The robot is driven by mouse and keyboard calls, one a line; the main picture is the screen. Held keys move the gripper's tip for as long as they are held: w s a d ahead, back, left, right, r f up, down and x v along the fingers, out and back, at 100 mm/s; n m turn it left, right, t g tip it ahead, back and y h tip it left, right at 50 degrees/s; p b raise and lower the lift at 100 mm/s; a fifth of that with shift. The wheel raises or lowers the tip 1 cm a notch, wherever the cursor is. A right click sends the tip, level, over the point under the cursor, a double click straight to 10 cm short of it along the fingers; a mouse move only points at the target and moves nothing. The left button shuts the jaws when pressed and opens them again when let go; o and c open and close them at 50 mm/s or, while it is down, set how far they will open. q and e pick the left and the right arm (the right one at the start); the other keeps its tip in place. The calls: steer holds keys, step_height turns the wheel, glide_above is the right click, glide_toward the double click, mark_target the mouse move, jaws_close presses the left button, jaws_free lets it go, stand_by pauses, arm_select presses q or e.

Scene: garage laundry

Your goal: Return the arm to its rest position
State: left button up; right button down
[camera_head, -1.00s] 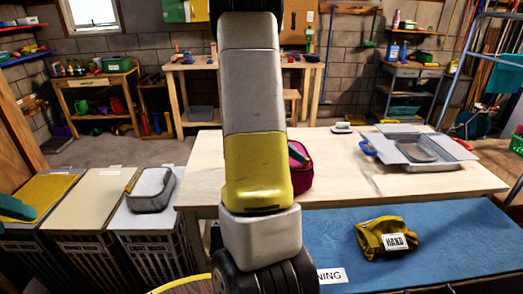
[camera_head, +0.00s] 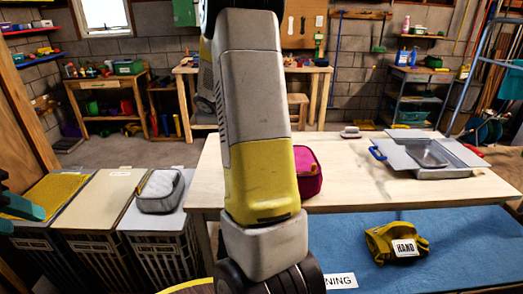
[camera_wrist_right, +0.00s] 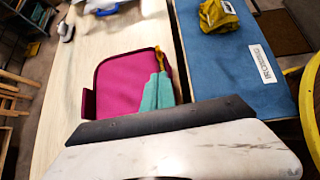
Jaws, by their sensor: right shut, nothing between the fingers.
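My left gripper (camera_head: 24,216) shows at the left edge, with teal fingers apart and nothing between them, over the yellow-topped bin. My grey and yellow arm link stands upright in the middle of the head view and hides part of the table. The right gripper (camera_wrist_right: 158,92) shows in the right wrist view with its teal fingers together and empty. They overlap the magenta pouch (camera_wrist_right: 115,85) in that view; I cannot tell whether they touch it. The pouch (camera_head: 309,172) also shows in the head view, partly behind my arm link.
The pale wooden table (camera_head: 350,185) holds a grey open-lidded case (camera_head: 440,172). On the blue mat (camera_head: 470,240) lie a yellow pouch (camera_head: 385,243) marked HAND and a white label (camera_head: 341,281). The floor behind is mostly clear.

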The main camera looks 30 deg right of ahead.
steer(key=s+a+r+m+t+y, duration=0.3)
steer(key=a+m, duration=0.1)
steer(key=a, duration=0.5)
steer(key=s+a+r+m+t+y, duration=0.4)
steer(key=a, duration=0.6)
steer(key=s+a+r+m+t+y, duration=0.3)
steer(key=s+a+r, duration=0.1)
steer(key=a, duration=0.6)
steer(key=shift+a+m+t+y, duration=0.15)
steer(key=shift+m+t+y, duration=0.15)
steer(key=shift+m+t, duration=0.1)
